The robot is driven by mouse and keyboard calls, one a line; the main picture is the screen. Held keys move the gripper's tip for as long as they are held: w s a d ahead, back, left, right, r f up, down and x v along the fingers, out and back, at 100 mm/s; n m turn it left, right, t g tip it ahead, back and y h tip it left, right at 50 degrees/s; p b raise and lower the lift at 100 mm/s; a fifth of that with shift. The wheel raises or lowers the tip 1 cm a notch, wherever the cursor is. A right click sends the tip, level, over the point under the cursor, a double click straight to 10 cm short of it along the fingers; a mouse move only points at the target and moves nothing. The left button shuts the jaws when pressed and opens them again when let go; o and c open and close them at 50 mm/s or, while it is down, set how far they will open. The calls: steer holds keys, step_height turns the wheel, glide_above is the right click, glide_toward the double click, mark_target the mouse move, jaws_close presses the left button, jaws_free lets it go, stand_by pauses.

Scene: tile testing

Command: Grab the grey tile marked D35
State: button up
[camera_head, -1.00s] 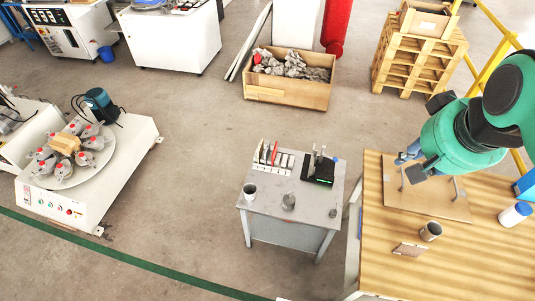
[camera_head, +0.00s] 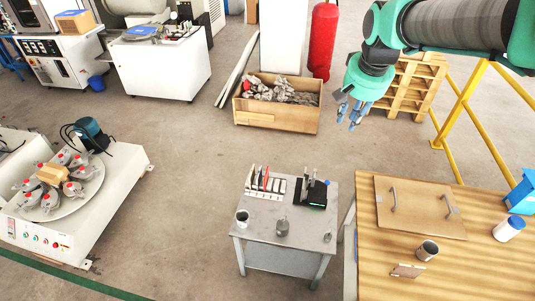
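No D35 marking can be read at this size. A rack of thin upright tiles (camera_head: 265,183), some pale, one red and one dark, stands on the small grey table (camera_head: 305,238). A flat brownish-grey tile-like piece (camera_head: 407,271) lies on the wooden table, its marking too small to read. My gripper (camera_head: 350,118) hangs in the air at upper right, pointing down, well above and apart from both tables. Its blue-grey fingers look spread apart with nothing between them.
A black device (camera_head: 311,192), a cup (camera_head: 242,217) and a grey weight-like object (camera_head: 282,228) share the small table. The wooden table (camera_head: 385,290) holds a board with handles (camera_head: 418,207), a metal cup (camera_head: 427,250) and a white jar (camera_head: 509,229). Yellow railing (camera_head: 453,110) stands at right.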

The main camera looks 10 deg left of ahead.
steer(key=w+a+f+g, duration=0.2)
steer(key=w+a+f, duration=1.4)
steer(key=w+f, duration=0.25)
steer(key=w+a+f, duration=0.2)
steer(key=a+f, duration=0.3)
steer(key=f, duration=0.4)
steer(key=w+a+f+g, duration=0.1)
steer(key=a+f, duration=0.4)
steer(key=f, duration=0.4)
steer(key=w+a+f, duration=0.2)
steer(key=a+f, duration=0.3)
steer(key=f, duration=0.4)
steer(key=shift+w+a+h+b, duration=0.3)
steer(key=shift+a+b, duration=0.05)
steer(key=shift+f, duration=0.15)
step_height(320, 180, down, 8)
steer(key=b, duration=0.1)
steer(key=shift+f, duration=0.15)
steer(key=shift+f, duration=0.1)
steer(key=shift+a+f+b, duration=0.1)
steer(key=shift+f+b, duration=0.85)
steer(key=shift+f, duration=1.6)
